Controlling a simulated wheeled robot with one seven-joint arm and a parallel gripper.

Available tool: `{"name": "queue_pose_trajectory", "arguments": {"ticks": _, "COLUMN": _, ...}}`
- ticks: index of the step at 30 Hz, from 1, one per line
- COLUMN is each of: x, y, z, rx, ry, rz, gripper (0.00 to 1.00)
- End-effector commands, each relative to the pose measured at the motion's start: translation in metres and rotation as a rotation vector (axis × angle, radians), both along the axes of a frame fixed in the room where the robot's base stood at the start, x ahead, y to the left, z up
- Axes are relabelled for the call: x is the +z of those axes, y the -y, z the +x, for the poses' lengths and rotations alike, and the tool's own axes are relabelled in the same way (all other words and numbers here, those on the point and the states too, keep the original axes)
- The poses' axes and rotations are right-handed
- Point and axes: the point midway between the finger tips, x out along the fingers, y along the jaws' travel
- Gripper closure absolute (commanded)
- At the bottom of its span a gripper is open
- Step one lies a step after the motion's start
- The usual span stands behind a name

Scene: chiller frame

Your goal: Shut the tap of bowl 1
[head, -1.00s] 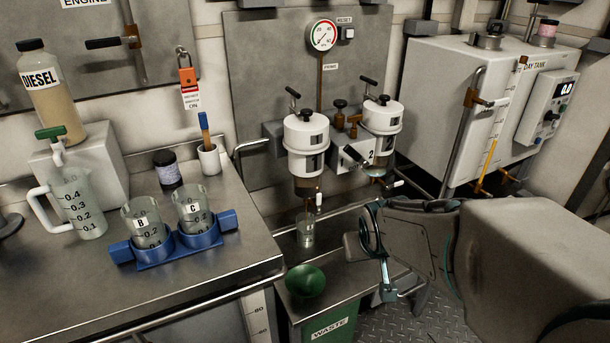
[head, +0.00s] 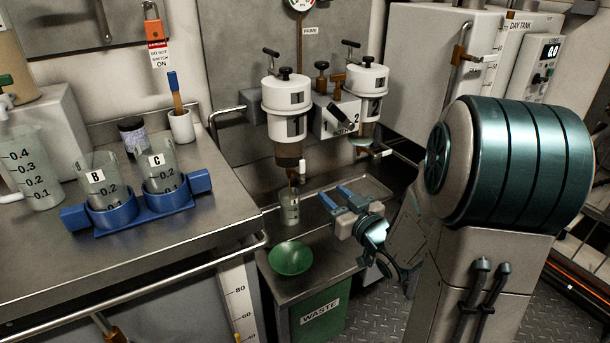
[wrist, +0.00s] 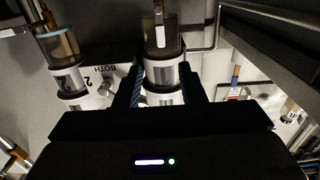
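Bowl 1 (head: 288,150) is the dark amber cup under the left white filter housing (head: 285,108). Its tap (head: 293,174) has a white handle (head: 302,167) that looks upright in the head view. The wrist view, upside down, shows the bowl (wrist: 163,48) and the white handle (wrist: 158,27) ahead, between the finger lines. My gripper (head: 331,191) is open and empty, to the right of and below the tap, apart from it. Its blue fingers also show in the wrist view (wrist: 163,82). A clear beaker (head: 289,206) stands under the tap; I cannot tell whether liquid runs.
Bowl 2 (head: 365,143) hangs to the right, its tap handle (head: 383,153) sticking out sideways. A green funnel (head: 290,259) sits on the waste bin (head: 322,313) below. The bench (head: 225,208) with beakers in a blue holder (head: 150,222) is at left.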

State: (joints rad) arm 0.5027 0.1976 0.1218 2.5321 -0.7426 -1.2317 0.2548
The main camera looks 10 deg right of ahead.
Motion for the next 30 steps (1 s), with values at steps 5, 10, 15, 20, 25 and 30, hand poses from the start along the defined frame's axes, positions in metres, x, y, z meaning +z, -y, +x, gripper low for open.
{"name": "queue_pose_trajectory", "arguments": {"ticks": 5, "x": 0.000, "y": -0.005, "z": 0.013, "rx": 0.010, "ry": 0.012, "rz": 0.006, "gripper": 0.64}}
{"name": "queue_pose_trajectory", "arguments": {"ticks": 10, "x": -0.001, "y": -0.016, "z": 0.044, "rx": 0.010, "ry": 0.013, "rz": 0.005, "gripper": 0.64}}
{"name": "queue_pose_trajectory", "arguments": {"ticks": 15, "x": -0.002, "y": -0.027, "z": 0.080, "rx": 0.009, "ry": 0.011, "rz": 0.006, "gripper": 0.64}}
{"name": "queue_pose_trajectory", "arguments": {"ticks": 20, "x": -0.001, "y": -0.036, "z": 0.107, "rx": 0.008, "ry": 0.011, "rz": 0.006, "gripper": 0.64}}
{"name": "queue_pose_trajectory", "arguments": {"ticks": 25, "x": 0.000, "y": -0.041, "z": 0.124, "rx": 0.006, "ry": 0.009, "rz": 0.005, "gripper": 0.64}}
{"name": "queue_pose_trajectory", "arguments": {"ticks": 30, "x": 0.001, "y": -0.043, "z": 0.131, "rx": 0.006, "ry": 0.010, "rz": 0.005, "gripper": 0.64}}
